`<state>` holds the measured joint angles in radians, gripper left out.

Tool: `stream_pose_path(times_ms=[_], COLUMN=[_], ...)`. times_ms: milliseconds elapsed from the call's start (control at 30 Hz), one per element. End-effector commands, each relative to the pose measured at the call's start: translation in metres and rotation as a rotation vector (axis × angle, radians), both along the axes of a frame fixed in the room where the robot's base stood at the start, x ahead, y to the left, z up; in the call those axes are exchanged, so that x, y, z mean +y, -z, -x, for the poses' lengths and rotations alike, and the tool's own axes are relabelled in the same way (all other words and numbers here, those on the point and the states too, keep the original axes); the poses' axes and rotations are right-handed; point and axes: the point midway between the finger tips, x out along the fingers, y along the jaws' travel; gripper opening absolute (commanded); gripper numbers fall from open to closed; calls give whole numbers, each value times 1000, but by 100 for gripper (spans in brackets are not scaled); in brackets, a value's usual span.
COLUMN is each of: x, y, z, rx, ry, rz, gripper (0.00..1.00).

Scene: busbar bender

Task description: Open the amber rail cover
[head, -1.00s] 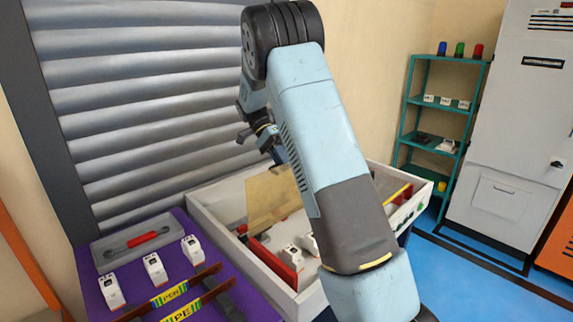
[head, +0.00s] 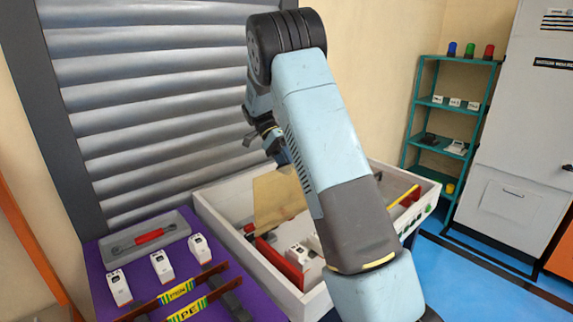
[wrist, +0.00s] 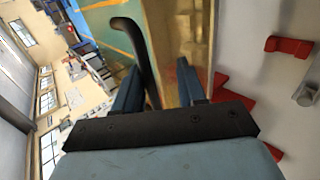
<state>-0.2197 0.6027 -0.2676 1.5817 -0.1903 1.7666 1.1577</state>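The amber cover (head: 279,200) is a see-through panel standing raised and tilted in the white tray. In the wrist view the amber panel (wrist: 180,35) runs up beside a dark curved handle (wrist: 137,45). My gripper (head: 277,148) is at the upper edge of the cover, partly hidden by my arm in the head view. In the wrist view my gripper (wrist: 158,88) has its two blue fingers apart, with the lower part of the handle between them, nearer the left finger. I cannot tell whether either finger touches it.
The white tray (head: 222,226) holds red parts (head: 280,262) and white blocks. A purple surface (head: 95,268) at left carries white blocks, labelled bars and a grey tray with a red-handled tool (head: 150,236). A grey shutter (head: 150,100) stands behind; a teal shelf (head: 425,105) stands right.

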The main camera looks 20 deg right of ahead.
Motion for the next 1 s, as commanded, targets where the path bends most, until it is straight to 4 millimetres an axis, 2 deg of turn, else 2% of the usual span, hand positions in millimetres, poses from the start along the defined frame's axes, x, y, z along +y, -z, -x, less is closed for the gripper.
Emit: stream_pose_path(times_ms=[367,800,1000], x=[-1,16,20], y=[-4,-40,-48], z=[-3,-43,-51], rx=[-4,-3,-2], ry=[1,1,1], rz=[2,2,2], gripper=[38,38,38])
